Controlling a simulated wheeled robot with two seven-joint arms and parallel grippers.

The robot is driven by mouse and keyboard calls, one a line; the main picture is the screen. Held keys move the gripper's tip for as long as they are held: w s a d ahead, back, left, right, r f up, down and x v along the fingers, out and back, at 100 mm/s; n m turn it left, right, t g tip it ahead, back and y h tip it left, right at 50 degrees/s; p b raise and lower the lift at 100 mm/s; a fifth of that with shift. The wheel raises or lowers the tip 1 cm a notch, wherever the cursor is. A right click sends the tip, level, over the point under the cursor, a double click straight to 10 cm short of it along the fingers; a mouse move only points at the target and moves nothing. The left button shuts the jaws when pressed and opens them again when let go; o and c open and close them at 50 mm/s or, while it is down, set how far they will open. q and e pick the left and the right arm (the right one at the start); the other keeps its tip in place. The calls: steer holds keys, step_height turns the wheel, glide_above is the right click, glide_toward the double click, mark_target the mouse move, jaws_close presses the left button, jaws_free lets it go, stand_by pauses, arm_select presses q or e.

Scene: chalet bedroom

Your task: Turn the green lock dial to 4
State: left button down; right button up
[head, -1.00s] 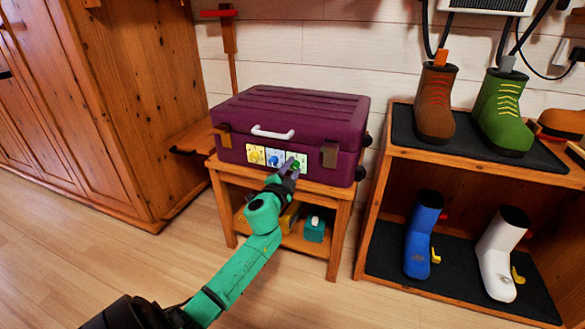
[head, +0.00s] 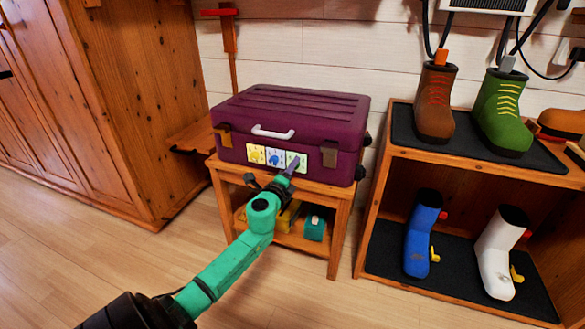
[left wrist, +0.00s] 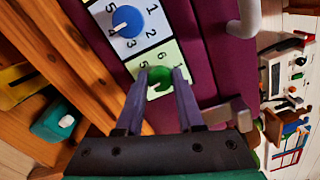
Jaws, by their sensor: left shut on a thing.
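The green lock dial (left wrist: 159,76) sits on a pale green numbered panel (left wrist: 168,52) on the front of the purple suitcase (head: 325,115). In the left wrist view the fingers of my left gripper (left wrist: 160,73) lie one on each side of the dial, shut on it. In the head view my left gripper (head: 293,163) covers the dial and part of its panel. The fingers hide some of the numbers, and I cannot tell which number the dial points to. My right gripper is not in view.
A blue dial (left wrist: 127,22) sits beside the green one, with a yellow dial (head: 256,155) beyond. The suitcase stands on a wooden stand (head: 338,225) with a teal object (head: 315,229) on its lower shelf. A boot rack (head: 375,190) stands to the right.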

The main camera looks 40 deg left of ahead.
arm_select(q)
steer(key=shift+f+m, duration=0.1)
steer(key=shift+m, duration=0.8)
steer(key=c, duration=0.5)
jaws_free()
steer(key=v, duration=1.4)
steer(key=shift+s+d+p, duration=0.15)
steer(key=shift+s+p, duration=0.15)
